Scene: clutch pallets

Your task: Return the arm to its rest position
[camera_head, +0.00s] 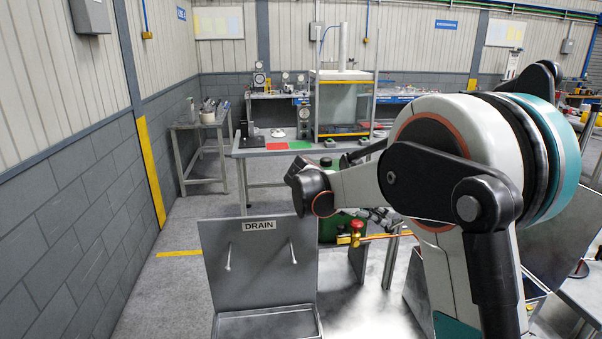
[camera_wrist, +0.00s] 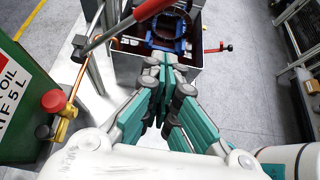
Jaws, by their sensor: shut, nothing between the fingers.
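My arm (camera_head: 440,150) fills the right half of the head view, with its elbow raised and its links folded in front of the bench. My gripper (camera_wrist: 163,72) shows in the wrist view, its teal and grey fingers brought together with nothing between them. It points toward a dark open box (camera_wrist: 190,58) with a blue part (camera_wrist: 170,28) inside. In the head view my gripper cannot be made out clearly behind the arm.
A green oil container (camera_wrist: 22,105) and a red-knobbed brass valve (camera_wrist: 54,103) are left of my gripper. A grey DRAIN panel (camera_head: 255,265) stands front left. A bench (camera_head: 270,152) stands behind. Floor by the left wall is clear.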

